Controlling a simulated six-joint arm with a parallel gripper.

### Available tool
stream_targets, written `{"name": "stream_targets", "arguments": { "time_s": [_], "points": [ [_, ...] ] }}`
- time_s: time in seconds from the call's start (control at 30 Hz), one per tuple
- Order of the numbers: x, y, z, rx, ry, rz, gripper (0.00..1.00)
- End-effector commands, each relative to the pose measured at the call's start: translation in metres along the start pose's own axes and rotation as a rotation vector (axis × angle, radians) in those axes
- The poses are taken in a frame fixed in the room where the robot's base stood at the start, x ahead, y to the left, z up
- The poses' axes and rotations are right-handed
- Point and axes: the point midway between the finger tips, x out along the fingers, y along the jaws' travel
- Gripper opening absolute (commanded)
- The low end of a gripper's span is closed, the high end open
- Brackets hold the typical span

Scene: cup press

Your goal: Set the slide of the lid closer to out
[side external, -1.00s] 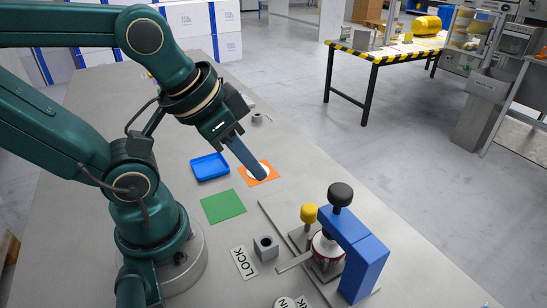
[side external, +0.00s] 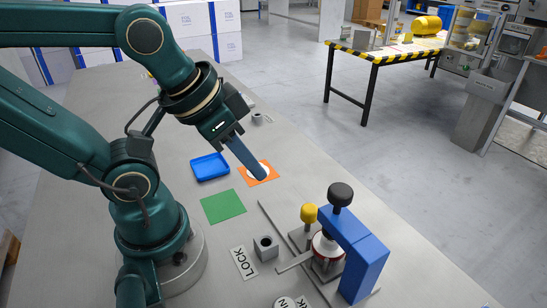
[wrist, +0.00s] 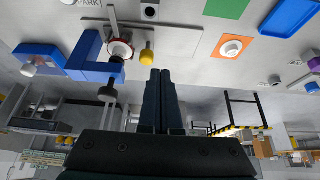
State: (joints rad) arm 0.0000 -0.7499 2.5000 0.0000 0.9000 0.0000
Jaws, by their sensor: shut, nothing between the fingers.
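The lid closer has a blue frame (side external: 362,262) with a black knob (side external: 340,194) on top. A red-and-white cup-like part (side external: 326,246) sits under the frame. A yellow knob (side external: 309,213) stands beside it on a grey plate, and a flat metal bar (side external: 294,262) points left from the cup. The wrist view also shows the blue frame (wrist: 92,66), black knob (wrist: 107,93) and yellow knob (wrist: 147,55). My gripper (side external: 263,175) is shut and empty, up and left of the closer, apart from it. Its fingers (wrist: 160,71) show in the wrist view.
A blue tray (side external: 210,167), green square (side external: 223,206) and orange square (side external: 273,176) with a white disc lie behind. A grey block with a hole (side external: 266,248) and a LOCK label (side external: 244,263) are left of the closer. Another blue fixture (wrist: 40,58) shows in the wrist view.

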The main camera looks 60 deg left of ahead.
Motion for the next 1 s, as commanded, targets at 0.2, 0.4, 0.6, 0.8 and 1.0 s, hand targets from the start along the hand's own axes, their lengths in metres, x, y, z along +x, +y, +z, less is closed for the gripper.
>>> {"name": "stream_targets", "arguments": {
  "time_s": [0.2, 0.4, 0.6, 0.8, 1.0],
  "points": [
    [0.0, 0.0, 0.001, 0.026, -0.002, 0.0, 0.54],
    [-0.007, 0.0, -0.013, 0.221, -0.005, 0.002, 0.68],
    [-0.003, 0.004, -0.036, 0.468, -0.089, 0.03, 0.68],
    [0.018, 0.011, -0.059, 0.714, -0.209, 0.093, 0.68],
    [0.055, 0.021, -0.069, 0.89, -0.339, 0.176, 0.68]
  ]
}}
